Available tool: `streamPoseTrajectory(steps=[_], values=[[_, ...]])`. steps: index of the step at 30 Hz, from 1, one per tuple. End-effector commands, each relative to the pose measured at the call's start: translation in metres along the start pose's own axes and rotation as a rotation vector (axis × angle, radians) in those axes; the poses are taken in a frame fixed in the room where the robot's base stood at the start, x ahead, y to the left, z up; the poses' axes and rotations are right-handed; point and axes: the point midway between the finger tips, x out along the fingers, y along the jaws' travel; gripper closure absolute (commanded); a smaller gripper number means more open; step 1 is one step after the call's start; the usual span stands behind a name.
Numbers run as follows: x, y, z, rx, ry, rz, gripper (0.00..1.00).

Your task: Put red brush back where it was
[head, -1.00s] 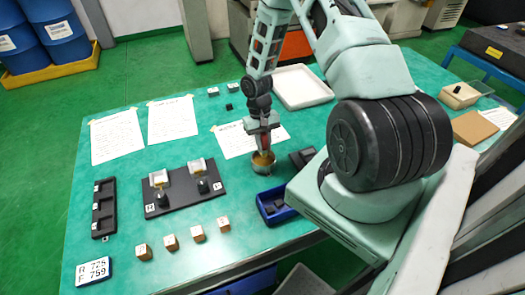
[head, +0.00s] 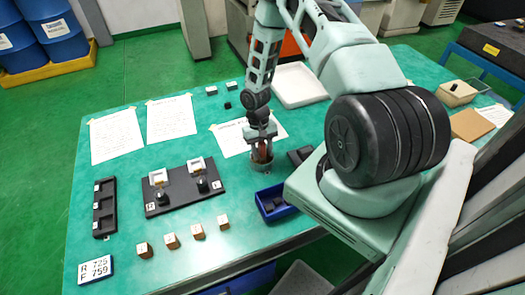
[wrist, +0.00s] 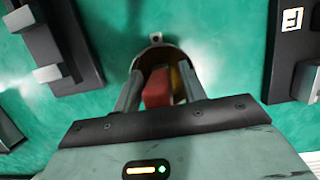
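The red brush (wrist: 158,88) shows in the wrist view as a red block-like end between my two fingers. My gripper (wrist: 161,80) has its fingers on either side of it, with a visible gap on the right. A yellow item (wrist: 178,80) is beside the brush. Both are at the mouth of a round metal cup (head: 262,168) on the green table. In the head view my gripper (head: 262,152) points down into the cup, with reddish brown between its fingers. The brush's lower part is hidden.
A blue bin (head: 271,205) stands right of and in front of the cup. A black fixture board (head: 185,187) lies to the left. Several brown blocks (head: 197,231) line the front. A paper sheet (head: 235,137) lies behind, and a white tray (head: 300,85) is farther back.

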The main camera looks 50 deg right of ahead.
Motion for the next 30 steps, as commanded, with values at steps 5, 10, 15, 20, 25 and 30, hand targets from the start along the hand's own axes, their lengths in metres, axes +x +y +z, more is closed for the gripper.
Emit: streamPoseTrajectory(steps=[5, 10, 15, 20, 25, 30], values=[[-0.001, 0.0, 0.0, 0.0, 0.0, 0.0, 0.58], [-0.009, 0.0, -0.001, 0.001, 0.003, 0.0, 0.58], [-0.034, 0.001, -0.002, 0.001, 0.006, 0.0, 0.58], [-0.065, 0.0, -0.002, 0.001, 0.006, 0.0, 0.58], [-0.095, 0.001, -0.001, 0.002, 0.005, 0.0, 0.58], [-0.115, 0.0, 0.0, 0.001, 0.003, 0.0, 0.58]])
